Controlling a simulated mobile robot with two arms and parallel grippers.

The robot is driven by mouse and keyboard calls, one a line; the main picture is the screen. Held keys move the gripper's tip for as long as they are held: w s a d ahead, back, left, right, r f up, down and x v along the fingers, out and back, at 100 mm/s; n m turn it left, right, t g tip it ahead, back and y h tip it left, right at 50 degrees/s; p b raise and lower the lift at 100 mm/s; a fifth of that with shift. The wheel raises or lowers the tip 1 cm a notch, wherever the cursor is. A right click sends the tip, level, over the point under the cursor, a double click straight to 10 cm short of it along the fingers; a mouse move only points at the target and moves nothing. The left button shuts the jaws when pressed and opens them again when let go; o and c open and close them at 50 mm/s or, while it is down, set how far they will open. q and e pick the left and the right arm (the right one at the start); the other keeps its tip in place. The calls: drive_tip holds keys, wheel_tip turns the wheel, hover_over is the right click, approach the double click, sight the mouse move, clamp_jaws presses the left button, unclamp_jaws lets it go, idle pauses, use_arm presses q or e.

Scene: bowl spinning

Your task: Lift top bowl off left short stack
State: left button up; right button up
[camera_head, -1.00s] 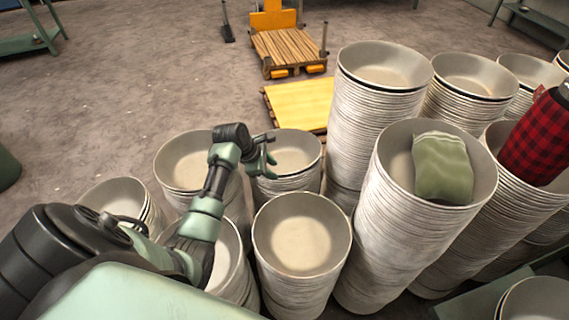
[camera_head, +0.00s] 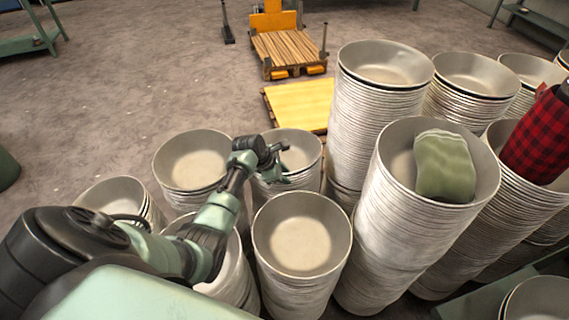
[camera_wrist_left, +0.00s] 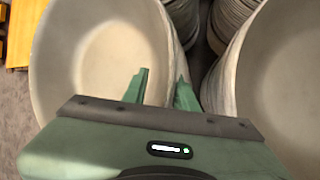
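A short stack of pale grey bowls stands in the middle of the head view, and its top bowl (camera_head: 302,150) is partly hidden by my left arm. My left gripper (camera_head: 284,165) is at the near left side of this bowl. In the left wrist view the same bowl (camera_wrist_left: 90,55) fills the left half. The left gripper's fingers (camera_wrist_left: 163,92) are apart, one over the bowl's inside and one outside, with the rim between them. I cannot tell whether they touch it. My right gripper is not in view.
Another bowl stack (camera_head: 302,235) stands close in front, also in the left wrist view (camera_wrist_left: 285,80). Taller stacks (camera_head: 375,110) rise to the right, one holding a green cloth-like thing (camera_head: 444,165). A yellow pallet (camera_head: 300,105) lies behind. Open floor (camera_head: 140,80) is at the back left.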

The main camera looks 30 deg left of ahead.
use_arm(q)
clamp_jaws()
drive_tip(key=shift+s+d+f, duration=0.15)
drive_tip(key=shift+f, duration=0.05)
idle(0.9)
drive_tip(key=shift+r, duration=0.1)
